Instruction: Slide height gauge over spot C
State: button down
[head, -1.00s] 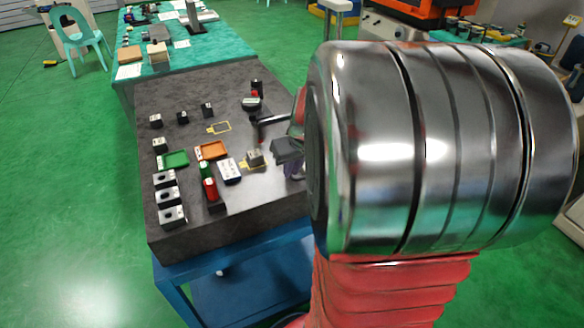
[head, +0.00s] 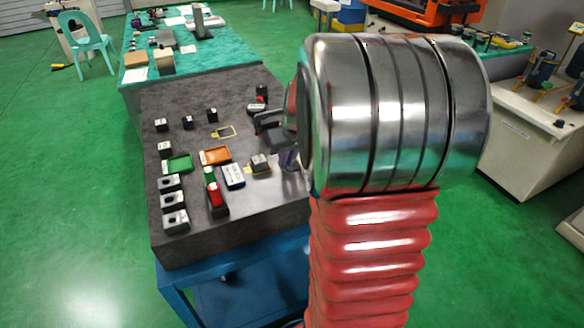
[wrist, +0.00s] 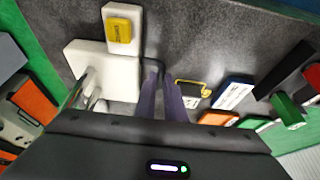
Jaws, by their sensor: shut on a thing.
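In the wrist view the height gauge appears as a pale square base (wrist: 105,72) with a shiny metal post at its left edge. My gripper (wrist: 160,82) has its two purple fingers close together at the right edge of this base, shut on part of the gauge; the exact contact is hard to make out. In the head view my gripper (head: 288,158) is low over the right side of the dark table, partly behind my arm, and the gauge is mostly hidden.
A pale block with a yellow label (wrist: 120,25) touches or nearly touches the gauge base.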

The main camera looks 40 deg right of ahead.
jog(key=shift+w+d+r, duration=0.1)
jog(key=shift+w+d, duration=0.05)
jog(key=shift+w, duration=0.2)
jog(key=c, duration=1.8)
grip_release()
jog(key=shift+c, duration=0.2)
jog(key=v, duration=1.3)
jog(key=shift+s+r, duration=0.2)
jog(key=shift+r, duration=0.05)
